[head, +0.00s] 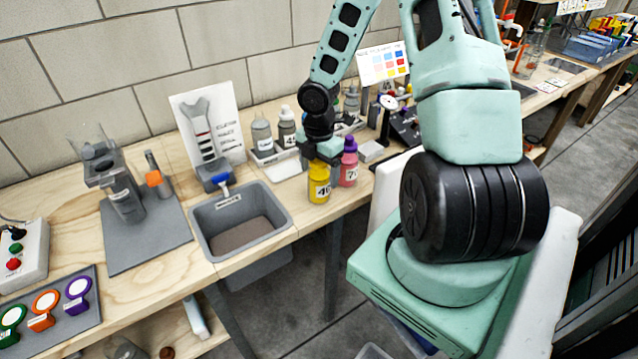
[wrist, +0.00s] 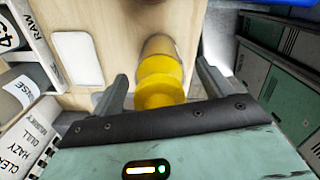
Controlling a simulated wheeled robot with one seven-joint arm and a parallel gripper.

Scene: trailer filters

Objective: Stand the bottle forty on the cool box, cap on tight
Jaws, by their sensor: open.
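The bottle forty (head: 319,187) is yellow with a "40" label and stands upright at the bench's front edge. In the wrist view, the yellow bottle (wrist: 160,68) lies between my finger tips, with a yellow round top nearest the camera; I cannot tell how tight a cap is. My gripper (head: 323,152) is directly above the bottle in the head view and hides its top. In the wrist view, my gripper (wrist: 163,84) is open, one finger on each side of the bottle, with gaps visible. I cannot make out a cool box.
A pink bottle (head: 349,165) stands close to the right of the yellow one. Grey bottles (head: 261,133) stand behind on the left. A grey basin (head: 240,222) is set in the bench to the left. A white pad (wrist: 72,58) lies nearby. The floor drops away in front.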

